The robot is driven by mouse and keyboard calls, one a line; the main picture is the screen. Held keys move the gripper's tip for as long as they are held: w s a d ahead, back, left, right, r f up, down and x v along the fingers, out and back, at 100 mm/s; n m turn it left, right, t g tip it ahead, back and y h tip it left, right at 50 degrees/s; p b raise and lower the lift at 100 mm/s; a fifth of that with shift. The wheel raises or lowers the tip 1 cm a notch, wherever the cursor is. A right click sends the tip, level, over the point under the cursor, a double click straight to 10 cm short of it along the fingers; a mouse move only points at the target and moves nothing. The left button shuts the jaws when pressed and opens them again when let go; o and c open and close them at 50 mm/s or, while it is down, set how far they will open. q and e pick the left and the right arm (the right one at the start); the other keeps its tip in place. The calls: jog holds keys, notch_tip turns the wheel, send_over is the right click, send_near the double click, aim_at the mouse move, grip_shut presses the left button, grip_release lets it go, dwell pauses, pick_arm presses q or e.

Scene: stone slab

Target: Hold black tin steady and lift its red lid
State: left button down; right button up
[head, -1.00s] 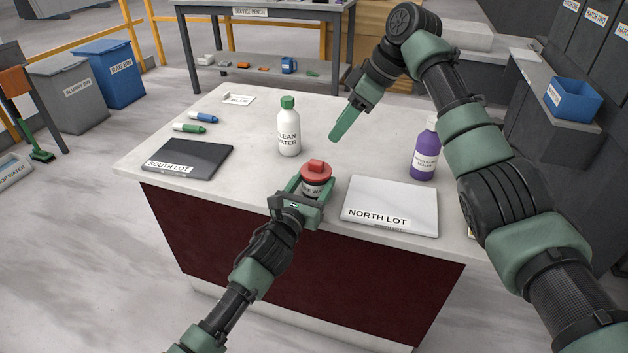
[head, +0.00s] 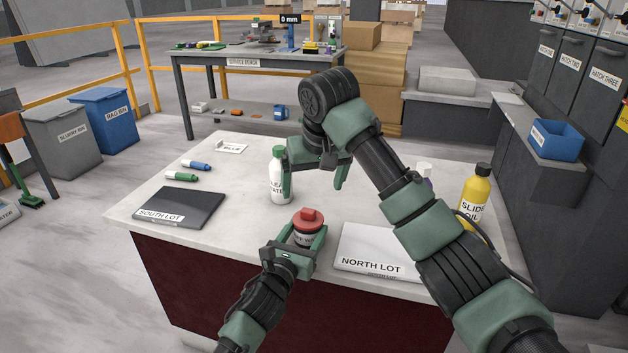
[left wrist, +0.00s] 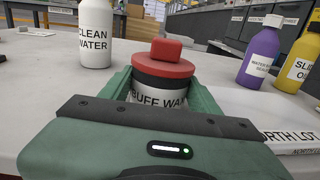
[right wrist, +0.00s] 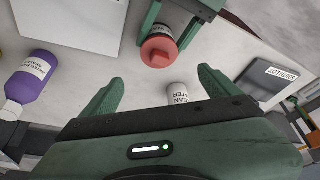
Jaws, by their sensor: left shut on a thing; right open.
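The black tin (left wrist: 158,96) stands upright on the slab, with a white label reading "BUFF WAX" and a red lid (head: 308,217) with a raised knob. The lid sits on the tin and also shows in the right wrist view (right wrist: 159,52). My left gripper (head: 307,241) is shut on the tin's sides, below the lid. My right gripper (head: 314,188) is open and empty, fingers pointing down, above the slab behind the tin. In the right wrist view the lid lies beyond the open right fingertips (right wrist: 161,80), apart from them.
A north lot plate (head: 375,243) lies to the right, a south lot plate (head: 182,207) to the left. Purple (left wrist: 260,55) and yellow slide oil (head: 474,193) bottles stand at right.

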aim_at(309, 211)
jog(key=x, duration=1.1)
jog(key=c, duration=1.6)
jog(key=shift+r, duration=4.1)
jog(key=shift+c, duration=0.2)
pick_arm(q)
jog(key=shift+c, duration=1.4)
grip_release()
jog(key=v, duration=1.2)
